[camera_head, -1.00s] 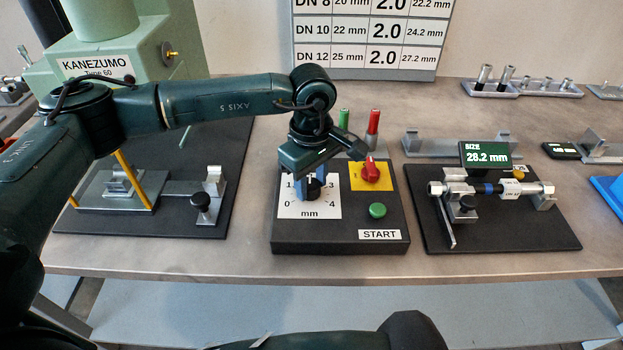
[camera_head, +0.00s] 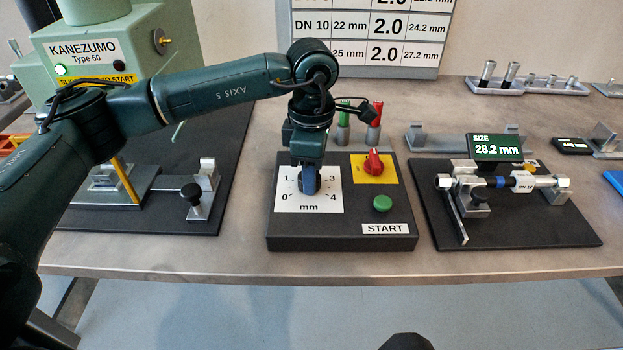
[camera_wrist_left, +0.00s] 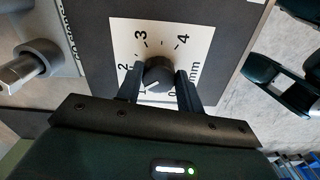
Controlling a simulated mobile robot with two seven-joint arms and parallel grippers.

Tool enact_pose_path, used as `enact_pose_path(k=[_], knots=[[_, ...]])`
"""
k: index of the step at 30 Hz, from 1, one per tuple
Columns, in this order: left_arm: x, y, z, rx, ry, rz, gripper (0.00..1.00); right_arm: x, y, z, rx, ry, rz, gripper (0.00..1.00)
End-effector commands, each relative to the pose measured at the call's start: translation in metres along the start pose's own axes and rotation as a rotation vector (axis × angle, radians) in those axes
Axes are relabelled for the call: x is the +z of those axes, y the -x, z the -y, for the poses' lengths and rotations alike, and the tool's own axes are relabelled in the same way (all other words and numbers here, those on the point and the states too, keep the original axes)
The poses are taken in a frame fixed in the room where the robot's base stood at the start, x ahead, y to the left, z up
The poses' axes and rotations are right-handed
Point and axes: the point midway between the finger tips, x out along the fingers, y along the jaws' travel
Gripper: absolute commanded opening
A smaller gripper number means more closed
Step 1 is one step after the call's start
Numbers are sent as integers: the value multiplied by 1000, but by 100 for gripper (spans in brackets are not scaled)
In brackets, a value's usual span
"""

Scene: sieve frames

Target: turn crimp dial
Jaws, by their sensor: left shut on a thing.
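The black crimp dial (camera_wrist_left: 158,72) sits on a white scale plate (camera_head: 330,203) marked 0 to 4 mm, on a dark control box (camera_head: 342,243). In the left wrist view its white pointer line points toward the 1. My left gripper (camera_head: 308,186) reaches down over the dial and is shut on it, with one finger on each side; the fingers also show in the left wrist view (camera_wrist_left: 158,84). In the head view the gripper hides most of the dial.
A red selector knob (camera_head: 374,162) on a yellow plate and a green START button (camera_head: 382,203) are beside the scale. Red and green-handled tools stand behind the box. A measuring fixture (camera_head: 500,190) with a 28.2 mm display is at right, the green press (camera_head: 100,50) at left.

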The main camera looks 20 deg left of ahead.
Motion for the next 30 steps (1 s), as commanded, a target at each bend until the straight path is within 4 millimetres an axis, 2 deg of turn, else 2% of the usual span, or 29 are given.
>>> enact_pose_path(k=[7,15,30], knots=[[0,-2,-1,1,201,0,14,9,-7,0,-9,-25,-11,0],[0,0,-2,2,343,0,14,9,-11,-3,-1,-55,-26,0],[0,1,-2,2,410,0,14,7,-11,-2,-3,-67,-35,0]])
